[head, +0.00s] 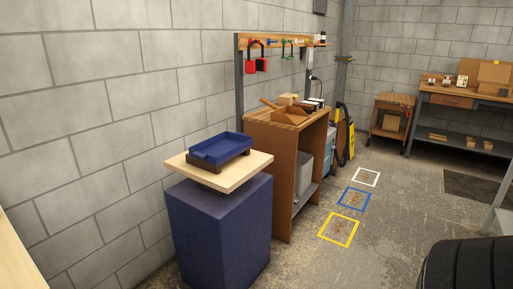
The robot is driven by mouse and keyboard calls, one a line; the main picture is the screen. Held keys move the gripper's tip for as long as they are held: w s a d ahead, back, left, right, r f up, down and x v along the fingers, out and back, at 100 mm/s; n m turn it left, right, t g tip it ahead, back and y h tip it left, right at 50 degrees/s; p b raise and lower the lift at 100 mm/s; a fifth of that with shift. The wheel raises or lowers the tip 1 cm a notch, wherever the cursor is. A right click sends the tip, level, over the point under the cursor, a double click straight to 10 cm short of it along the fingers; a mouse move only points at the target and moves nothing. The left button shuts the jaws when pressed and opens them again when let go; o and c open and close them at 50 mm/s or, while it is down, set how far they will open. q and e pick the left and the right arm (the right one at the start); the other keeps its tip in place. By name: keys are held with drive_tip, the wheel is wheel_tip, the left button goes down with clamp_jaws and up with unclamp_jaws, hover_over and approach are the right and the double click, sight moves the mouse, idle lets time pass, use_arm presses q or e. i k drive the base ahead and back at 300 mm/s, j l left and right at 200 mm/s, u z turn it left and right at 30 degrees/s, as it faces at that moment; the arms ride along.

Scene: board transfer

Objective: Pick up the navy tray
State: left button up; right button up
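The navy tray (221,146) is a shallow rectangular tray with raised sides. It rests on small dark supports on a light wooden board (228,179). The board lies on top of a dark blue block-shaped stand (222,233) near the left wall. The tray looks empty. Neither of my grippers shows in the head view.
A wooden workbench (283,143) with a cardboard box stands just behind the stand. White, blue and yellow (339,230) squares mark the floor on the right. A black tyre (463,265) fills the lower right corner. Open floor lies between the stand and the tyre.

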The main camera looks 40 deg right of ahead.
sight(217, 150)
drive_tip(key=z, duration=1.2)
drive_tip(key=i+u, duration=0.1)
drive_tip(key=u, duration=0.3)
drive_tip(key=i+u, duration=0.15)
drive_tip(key=u, duration=0.2)
drive_tip(key=l+u, duration=0.15)
drive_tip(key=u, duration=0.25)
drive_tip(key=i+l+u, duration=0.5)
drive_tip(key=l, duration=0.3)
drive_tip(key=i, duration=0.1)
